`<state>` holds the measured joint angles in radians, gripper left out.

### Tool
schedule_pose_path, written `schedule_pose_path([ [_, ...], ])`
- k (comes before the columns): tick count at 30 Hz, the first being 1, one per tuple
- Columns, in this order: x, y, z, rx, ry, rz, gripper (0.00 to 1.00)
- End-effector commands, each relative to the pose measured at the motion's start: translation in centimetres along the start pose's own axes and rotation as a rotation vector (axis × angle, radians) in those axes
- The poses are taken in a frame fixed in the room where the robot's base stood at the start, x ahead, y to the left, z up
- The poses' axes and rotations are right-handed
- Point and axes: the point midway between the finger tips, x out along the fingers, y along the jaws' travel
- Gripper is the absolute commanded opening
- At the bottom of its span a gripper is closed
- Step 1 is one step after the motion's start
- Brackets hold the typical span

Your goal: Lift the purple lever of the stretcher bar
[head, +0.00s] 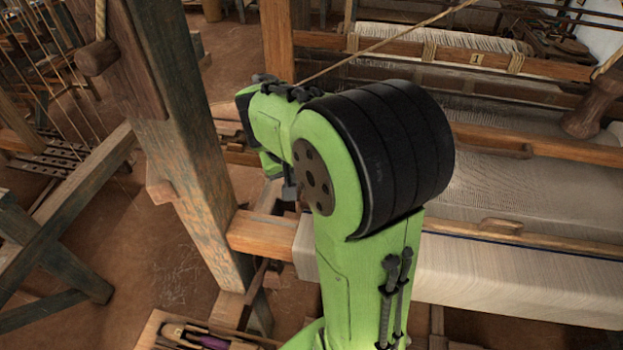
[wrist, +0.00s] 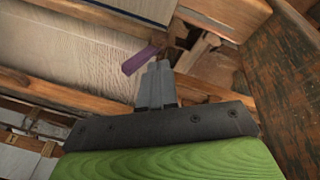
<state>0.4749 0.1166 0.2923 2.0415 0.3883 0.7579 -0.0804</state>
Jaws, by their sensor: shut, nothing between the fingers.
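The purple lever (wrist: 140,59) shows in the wrist view, just beyond and slightly left of the tips of my gripper (wrist: 158,68). It slants up to the right beside the woven cloth and near the wooden beam. My gripper's two grey fingers are together with nothing between them. Whether a fingertip touches the lever I cannot tell. In the head view my green arm hides the fingers and the lever. The stretcher bar itself I cannot make out clearly.
Pale cloth (head: 520,278) stretches over the loom at the right. A thick wooden post (head: 183,150) stands left of my arm, and a worn post (wrist: 285,75) is close on the right in the wrist view. A wooden tray (head: 160,331) holding a purple-marked item lies below.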

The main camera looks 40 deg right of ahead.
Motion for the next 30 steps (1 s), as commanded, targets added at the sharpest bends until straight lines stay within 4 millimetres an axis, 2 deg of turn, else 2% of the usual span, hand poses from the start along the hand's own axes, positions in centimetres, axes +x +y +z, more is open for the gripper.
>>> schedule_pose_path([
  [3,2.8,0.0,0.1,-0.002,-0.006,-0.001,0.00],
  [7,5.3,0.3,-0.1,0.002,-0.005,-0.001,0.00],
  [13,6.5,2.7,-1.4,0.001,-0.001,-0.001,0.00],
  [26,7.0,3.2,-1.6,0.001,0.003,-0.006,0.00],
  [30,7.7,4.0,-1.4,0.024,0.029,-0.057,0.00],
])
